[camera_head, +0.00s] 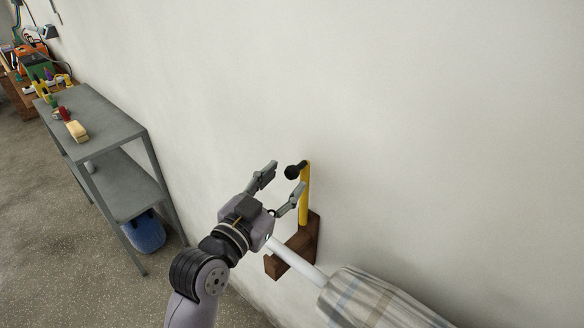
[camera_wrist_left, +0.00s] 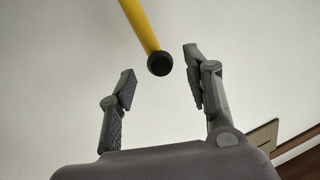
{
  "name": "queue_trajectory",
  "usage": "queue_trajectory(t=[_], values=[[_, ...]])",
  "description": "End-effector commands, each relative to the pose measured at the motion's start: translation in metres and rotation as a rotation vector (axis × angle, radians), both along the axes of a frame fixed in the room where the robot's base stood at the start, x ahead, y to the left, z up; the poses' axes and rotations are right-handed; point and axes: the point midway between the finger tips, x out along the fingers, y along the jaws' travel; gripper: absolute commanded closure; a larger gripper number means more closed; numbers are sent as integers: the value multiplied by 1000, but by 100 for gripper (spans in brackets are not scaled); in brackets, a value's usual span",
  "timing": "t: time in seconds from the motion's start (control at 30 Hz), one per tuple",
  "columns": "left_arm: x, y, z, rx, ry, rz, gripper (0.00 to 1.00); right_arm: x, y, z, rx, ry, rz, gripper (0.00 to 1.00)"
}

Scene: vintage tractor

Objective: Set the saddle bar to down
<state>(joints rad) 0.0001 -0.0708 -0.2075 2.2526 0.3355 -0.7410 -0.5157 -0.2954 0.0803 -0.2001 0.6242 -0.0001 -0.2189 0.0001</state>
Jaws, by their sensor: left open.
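The saddle bar looks to be the yellow bar (camera_head: 304,200) on the wall, standing upright from a brown wooden bracket (camera_head: 304,246). A black knob (camera_head: 295,171) is at its upper end. In the left wrist view, the yellow bar (camera_wrist_left: 139,22) comes in from the top and its black knob (camera_wrist_left: 160,63) shows between the fingertips. My left gripper (camera_head: 284,177) is open, its fingers reaching to either side of the knob, with gaps on both sides in the wrist view (camera_wrist_left: 158,67). My right gripper is not in view.
A white pole (camera_head: 296,262) with striped cloth (camera_head: 378,302) lies close to the bracket at the lower right. A grey metal shelf (camera_head: 118,120) with small items stands left along the wall, a blue bucket (camera_head: 145,232) beneath it. The wall above is bare.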

Motion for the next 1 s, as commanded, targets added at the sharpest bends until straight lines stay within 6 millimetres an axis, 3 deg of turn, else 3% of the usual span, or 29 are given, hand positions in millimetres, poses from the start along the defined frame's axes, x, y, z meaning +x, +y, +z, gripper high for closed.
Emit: queue_trajectory(t=[0.23,0.63,1.0], values=[[31,-14,1,-1,0,0,54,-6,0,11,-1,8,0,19],[38,-17,0,0,-1,0,54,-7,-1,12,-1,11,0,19],[37,-17,-1,0,0,0,78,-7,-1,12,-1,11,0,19]])
